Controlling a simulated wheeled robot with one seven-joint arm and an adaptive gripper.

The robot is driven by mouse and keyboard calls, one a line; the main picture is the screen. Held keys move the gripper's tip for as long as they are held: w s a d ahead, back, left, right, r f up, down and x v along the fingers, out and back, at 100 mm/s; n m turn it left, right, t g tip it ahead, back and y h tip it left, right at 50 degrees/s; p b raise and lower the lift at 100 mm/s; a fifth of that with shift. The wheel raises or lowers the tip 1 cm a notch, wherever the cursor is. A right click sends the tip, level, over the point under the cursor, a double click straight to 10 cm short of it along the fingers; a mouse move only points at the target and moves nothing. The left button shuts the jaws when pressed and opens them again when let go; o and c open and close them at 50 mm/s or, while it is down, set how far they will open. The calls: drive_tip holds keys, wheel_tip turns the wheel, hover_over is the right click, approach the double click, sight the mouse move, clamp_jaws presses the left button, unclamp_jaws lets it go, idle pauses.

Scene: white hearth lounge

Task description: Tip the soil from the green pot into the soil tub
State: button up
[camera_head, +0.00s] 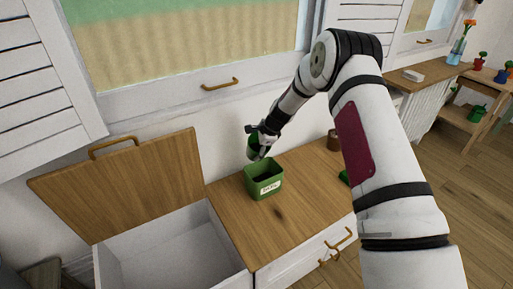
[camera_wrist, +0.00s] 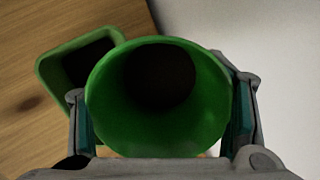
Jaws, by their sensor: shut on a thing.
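The green pot (camera_wrist: 110,110) is round and fills the middle of the wrist view, its open mouth towards the camera. Dark stuff shows deep inside it. My gripper (camera_wrist: 160,118) is shut on the pot, with a finger at each side. In the head view the pot (camera_head: 254,148) is small and partly hidden by my gripper (camera_head: 260,144), close above the soil tub. The soil tub (camera_head: 264,186) is a square green tub with a white label, upright on the wooden top. Its inside is dark. It also shows behind the pot in the wrist view (camera_wrist: 48,72).
A brown cup-like thing (camera_head: 333,140) stands at the back of the wooden top (camera_head: 285,215). A green thing (camera_head: 344,177) is partly hidden by my arm. Left of the top is an open white compartment (camera_head: 170,255) with a raised wooden lid (camera_head: 120,185). The wall is close behind.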

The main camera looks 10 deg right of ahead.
drive_tip(key=shift+t+b, duration=0.4)
drive_tip(key=shift+t, duration=0.1)
drive_tip(key=shift+w+a+r+t+y+b, duration=0.15)
drive_tip(key=shift+t+y+b, duration=0.2)
drive_tip(key=shift+b, duration=0.25)
drive_tip(key=shift+r+t+b, duration=0.1)
drive_tip(key=shift+t+b, duration=0.35)
drive_tip(key=shift+b, duration=0.6)
drive_tip(key=shift+b, duration=0.95)
drive_tip(key=shift+t+y+b, duration=0.55)
drive_tip(key=shift+t+b, duration=0.65)
drive_tip(key=shift+b, duration=2.15)
drive_tip(key=shift+s+f+n+t+y+b, duration=0.2)
drive_tip(key=shift+t+b, duration=0.35)
drive_tip(key=shift+b, duration=1.7)
drive_tip(key=shift+n+t+y+b, duration=0.1)
drive_tip(key=shift+t+y+b, duration=0.35)
drive_tip(key=shift+b, duration=1.8)
drive_tip(key=shift+s+f+t+b, duration=0.1)
drive_tip(key=shift+f+t+b, duration=0.15)
drive_tip(key=shift+t+b, duration=0.15)
drive_tip(key=shift+s+d+n+t+y, duration=0.1)
drive_tip(key=shift+s+n+t+y, duration=0.2)
drive_tip(key=shift+t, duration=0.45)
drive_tip(key=shift+s+d+t+y, duration=0.1)
drive_tip(key=shift+t+y, duration=0.25)
drive_tip(key=shift+t, duration=0.4)
drive_tip(key=shift+f, duration=0.1)
